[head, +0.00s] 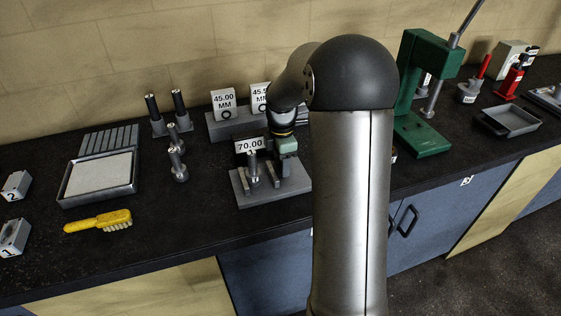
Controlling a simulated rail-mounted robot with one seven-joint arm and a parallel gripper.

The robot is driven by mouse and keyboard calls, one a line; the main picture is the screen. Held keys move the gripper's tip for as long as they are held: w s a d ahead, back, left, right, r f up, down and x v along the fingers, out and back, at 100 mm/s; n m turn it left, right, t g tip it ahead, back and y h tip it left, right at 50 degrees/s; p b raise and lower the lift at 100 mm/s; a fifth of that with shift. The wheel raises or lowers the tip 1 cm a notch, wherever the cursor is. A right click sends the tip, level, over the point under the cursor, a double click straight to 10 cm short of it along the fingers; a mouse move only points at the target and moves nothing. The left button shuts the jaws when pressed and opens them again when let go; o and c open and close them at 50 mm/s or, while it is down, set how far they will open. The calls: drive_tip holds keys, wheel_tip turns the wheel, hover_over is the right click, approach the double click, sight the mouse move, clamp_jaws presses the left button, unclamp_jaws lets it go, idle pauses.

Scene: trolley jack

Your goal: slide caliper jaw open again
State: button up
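The caliper (271,198) appears to be the grey fixture in the middle of the bench, with a display plate (249,145) reading 70.00. A short metal pin (253,167) and narrow upright pieces stand on its base. I cannot tell for sure which piece is the sliding jaw. My gripper (286,147) is over the right back part of this fixture, beside the display plate. Its fingers are too small and partly hidden to see whether they are open or touch the jaw. My arm covers the area to the right of the fixture.
Two plates marked 45.00 MM stand on a grey block (236,124) behind. Loose pins (178,160), a shallow tray (97,178), a yellow brush (98,221) and numbered blocks (14,238) lie left. A green press (428,85) stands right. Bench between brush and fixture is clear.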

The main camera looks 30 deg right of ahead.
drive_tip(key=shift+a, duration=0.15)
wheel_tip(320, 180, up, 17)
drive_tip(key=b, duration=0.1)
drive_tip(key=shift+r+b, duration=0.2)
drive_tip(key=shift+b, duration=0.15)
idle(0.6)
